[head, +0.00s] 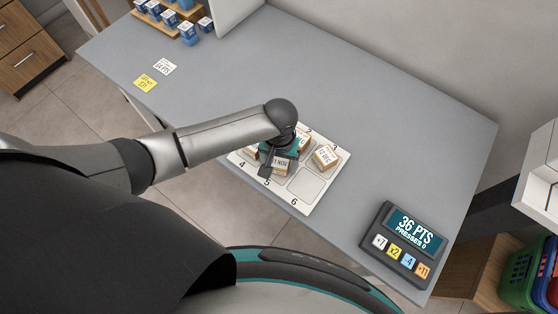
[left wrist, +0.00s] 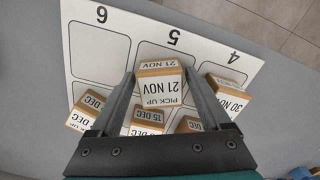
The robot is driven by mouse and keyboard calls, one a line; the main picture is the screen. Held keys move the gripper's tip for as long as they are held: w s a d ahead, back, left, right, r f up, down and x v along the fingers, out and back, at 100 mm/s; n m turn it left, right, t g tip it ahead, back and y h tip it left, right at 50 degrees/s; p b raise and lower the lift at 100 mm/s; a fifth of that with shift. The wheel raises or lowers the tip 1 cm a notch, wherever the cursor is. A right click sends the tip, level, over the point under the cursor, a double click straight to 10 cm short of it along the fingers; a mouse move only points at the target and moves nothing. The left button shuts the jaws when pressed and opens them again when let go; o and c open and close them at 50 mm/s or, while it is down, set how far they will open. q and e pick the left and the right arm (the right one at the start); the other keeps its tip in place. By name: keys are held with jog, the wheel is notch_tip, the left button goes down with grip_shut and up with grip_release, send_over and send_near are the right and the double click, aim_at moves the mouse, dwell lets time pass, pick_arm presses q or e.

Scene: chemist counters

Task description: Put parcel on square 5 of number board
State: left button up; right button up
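The white number board (head: 302,207) lies on the grey counter, with square 6 empty. My left gripper (head: 274,168) is over square 5, pointing down. A small brown parcel (head: 281,164) with a white label reading "21 NOV" is between its fingers; it also shows in the left wrist view (left wrist: 160,85). Both fingertips look flush with the parcel's sides. The parcel is at square 5, low over or on the board; I cannot tell if it touches. My right gripper is not in view.
Other parcels stand close by on the board: one on square 3 (head: 326,156), one on square 4 (left wrist: 224,94), and others partly hidden by my gripper. A keypad display (head: 405,243) reads 36 PTS. Blue-and-white boxes (head: 170,20) stand far left.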

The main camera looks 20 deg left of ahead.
aim_at(279, 164)
pick_arm(q)
jog(key=shift+o, duration=0.7)
notch_tip(279, 164, up, 12)
jog(key=p, duration=0.3)
jog(key=shift+r, duration=0.2)
